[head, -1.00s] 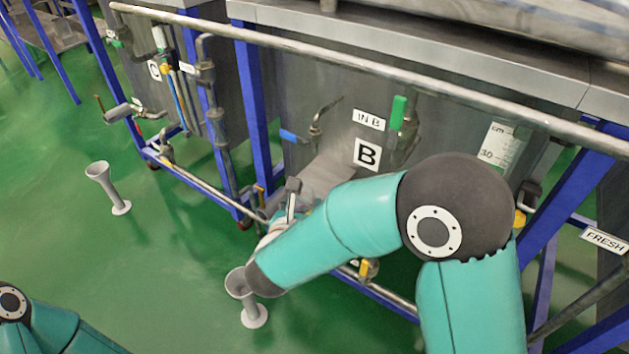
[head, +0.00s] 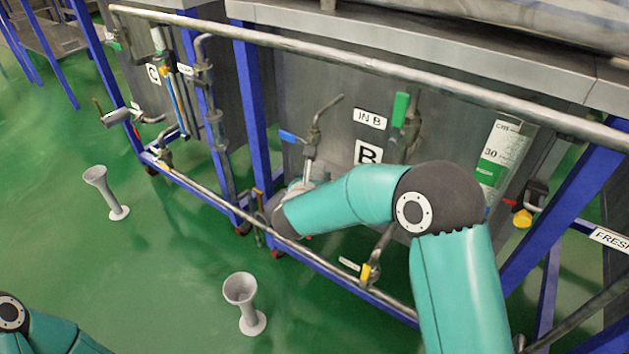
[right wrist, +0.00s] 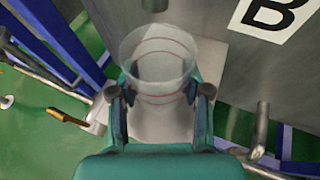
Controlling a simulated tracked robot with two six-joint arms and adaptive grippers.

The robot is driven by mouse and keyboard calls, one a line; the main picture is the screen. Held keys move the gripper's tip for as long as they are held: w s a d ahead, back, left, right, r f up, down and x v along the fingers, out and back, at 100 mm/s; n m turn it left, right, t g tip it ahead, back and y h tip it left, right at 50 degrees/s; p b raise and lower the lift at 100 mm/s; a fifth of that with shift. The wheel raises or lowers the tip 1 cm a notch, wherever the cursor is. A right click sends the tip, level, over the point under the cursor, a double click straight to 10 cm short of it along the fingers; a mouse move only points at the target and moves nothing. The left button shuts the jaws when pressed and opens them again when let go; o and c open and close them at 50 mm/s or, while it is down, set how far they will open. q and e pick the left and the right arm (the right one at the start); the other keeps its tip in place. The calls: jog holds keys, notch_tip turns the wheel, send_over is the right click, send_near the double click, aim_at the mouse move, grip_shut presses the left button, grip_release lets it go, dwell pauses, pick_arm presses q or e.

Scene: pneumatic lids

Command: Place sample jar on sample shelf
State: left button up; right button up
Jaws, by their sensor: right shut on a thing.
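The sample jar (right wrist: 158,62) is a clear, round, open vessel with thin red rings. My right gripper (right wrist: 160,92) is shut on it, one finger on each side. In the right wrist view a pale flat plate, which looks like the sample shelf (right wrist: 209,58), lies behind and below the jar against the tank wall. I cannot tell whether the jar touches it.
Tank B (head: 300,90) stands behind, with a blue-handled valve (head: 293,137) and a green-handled valve (head: 401,109). A long rail (head: 330,64) and blue frame posts (head: 254,100) stand nearby. Two grey funnel-shaped stands (head: 246,305) (head: 105,192) are on the green floor.

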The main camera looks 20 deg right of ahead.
jog(key=o, duration=1.2)
jog(key=shift+s+r, duration=0.1)
